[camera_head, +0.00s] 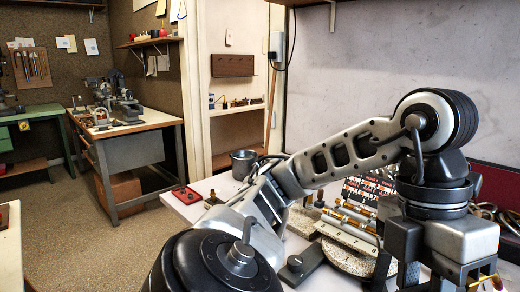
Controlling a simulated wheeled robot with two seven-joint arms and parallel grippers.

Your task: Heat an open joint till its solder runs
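Several brass tubes (353,215) with silvery parts lie side by side on a light support on the right bench. A round, speckled pale board (350,260) is partly hidden beneath and in front of them. My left arm arches over the bench, and its gripper (397,275) points down at the lower right, just right of the tubes. Its fingertips are cut off or hidden at the bottom edge, so I cannot tell its opening or whether it holds anything. My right gripper is not in view. No flame or running solder shows, and the joints are too small to judge.
A dark block-shaped device (302,264) lies at the bench front. A metal pot (243,163) and a small red tray (187,195) stand at the bench's left end. Printed cards (368,189) stand behind the tubes. Floor (90,235) is open on the left.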

